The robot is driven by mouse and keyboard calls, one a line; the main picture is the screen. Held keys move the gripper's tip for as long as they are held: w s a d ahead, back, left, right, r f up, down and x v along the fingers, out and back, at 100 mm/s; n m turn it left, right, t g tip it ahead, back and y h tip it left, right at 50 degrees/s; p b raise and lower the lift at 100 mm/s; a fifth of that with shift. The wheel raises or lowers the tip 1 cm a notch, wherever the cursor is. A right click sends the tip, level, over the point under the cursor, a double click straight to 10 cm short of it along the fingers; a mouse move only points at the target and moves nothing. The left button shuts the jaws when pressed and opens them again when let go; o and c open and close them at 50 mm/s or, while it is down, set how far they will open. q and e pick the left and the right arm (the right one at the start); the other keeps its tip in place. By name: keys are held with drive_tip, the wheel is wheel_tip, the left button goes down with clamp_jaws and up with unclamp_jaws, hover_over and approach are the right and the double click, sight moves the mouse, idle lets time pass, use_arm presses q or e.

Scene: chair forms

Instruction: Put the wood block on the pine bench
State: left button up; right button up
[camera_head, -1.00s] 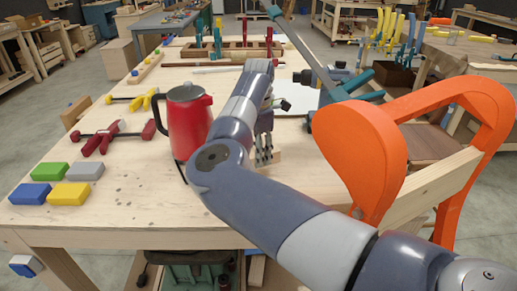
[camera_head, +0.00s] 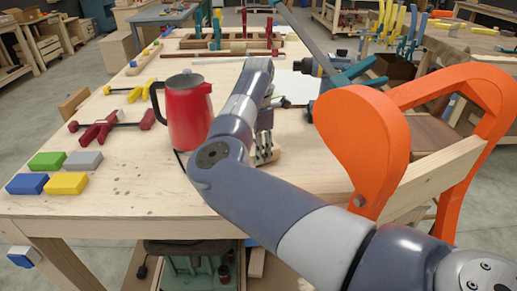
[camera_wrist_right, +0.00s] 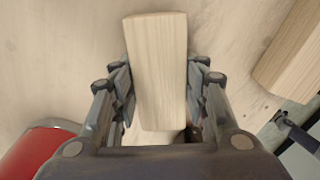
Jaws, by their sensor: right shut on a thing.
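My right gripper (camera_head: 264,155) is over the pine bench (camera_head: 130,205), to the right of the red kettle. It also shows in the right wrist view (camera_wrist_right: 158,95), with its fingers on both sides of the pale wood block (camera_wrist_right: 157,65). The gripper is shut on the block, which sticks out ahead between the fingers. In the head view the block is mostly hidden by my gripper and arm. I cannot tell whether the block touches the bench top. My left gripper is not in view.
The red kettle (camera_head: 190,115) stands close left of my right arm. Coloured blocks (camera_head: 65,183) and a red clamp (camera_head: 105,128) lie at left. An orange chair form (camera_head: 360,140) rises at right. A second wood piece (camera_wrist_right: 290,55) is right of the gripper.

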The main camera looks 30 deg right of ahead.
drive_tip(key=shift+f, duration=0.3)
drive_tip(key=o, duration=1.2)
wheel_tip(320, 180, up, 12)
drive_tip(key=shift+r, duration=0.1)
